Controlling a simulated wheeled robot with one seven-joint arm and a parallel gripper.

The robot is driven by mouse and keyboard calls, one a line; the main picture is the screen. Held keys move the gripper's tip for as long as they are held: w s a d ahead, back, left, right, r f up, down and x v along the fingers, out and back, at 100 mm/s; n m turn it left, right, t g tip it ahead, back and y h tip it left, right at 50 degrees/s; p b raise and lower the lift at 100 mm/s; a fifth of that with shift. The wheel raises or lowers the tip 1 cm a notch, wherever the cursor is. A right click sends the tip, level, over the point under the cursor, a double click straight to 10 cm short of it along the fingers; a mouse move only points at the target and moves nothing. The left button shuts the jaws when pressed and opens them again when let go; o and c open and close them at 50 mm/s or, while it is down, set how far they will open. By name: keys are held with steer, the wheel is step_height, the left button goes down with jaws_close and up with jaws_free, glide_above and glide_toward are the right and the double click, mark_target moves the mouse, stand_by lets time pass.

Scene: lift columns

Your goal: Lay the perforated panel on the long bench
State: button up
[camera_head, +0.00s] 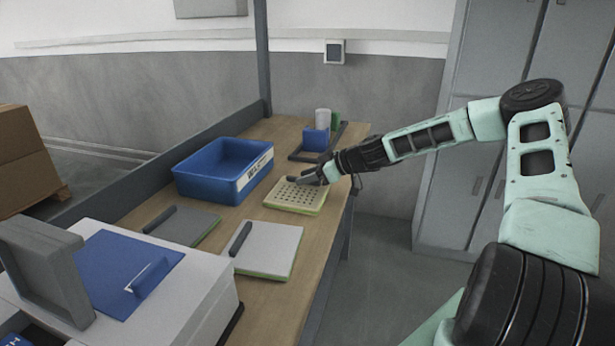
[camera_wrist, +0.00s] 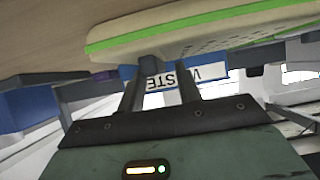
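The perforated panel (camera_head: 298,197) is a cream plate with rows of holes and a green lower edge. It lies flat on the long wooden bench (camera_head: 271,300), near its right edge, in the head view. A dark grey bar handle (camera_head: 299,181) runs along its far side. My gripper (camera_head: 325,174) is at the right end of that handle. In the wrist view, the panel's green edge (camera_wrist: 190,28) crosses the top. The gripper's two fingers (camera_wrist: 158,80) stand apart, with the dark handle end (camera_wrist: 150,65) showing between them. Contact with the handle is unclear.
A blue waste bin (camera_head: 211,190) stands left of the panel. A white plate (camera_head: 268,250) and a grey plate (camera_head: 184,226), each with a dark handle, lie nearer. A blue block (camera_head: 316,139) and a white cylinder (camera_head: 323,119) stand behind. Grey lockers (camera_head: 432,200) are at the right.

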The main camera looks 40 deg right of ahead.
steer(key=b+v, duration=0.1)
steer(key=v, duration=1.1)
steer(key=shift+d+r, duration=0.1)
stand_by(0.5)
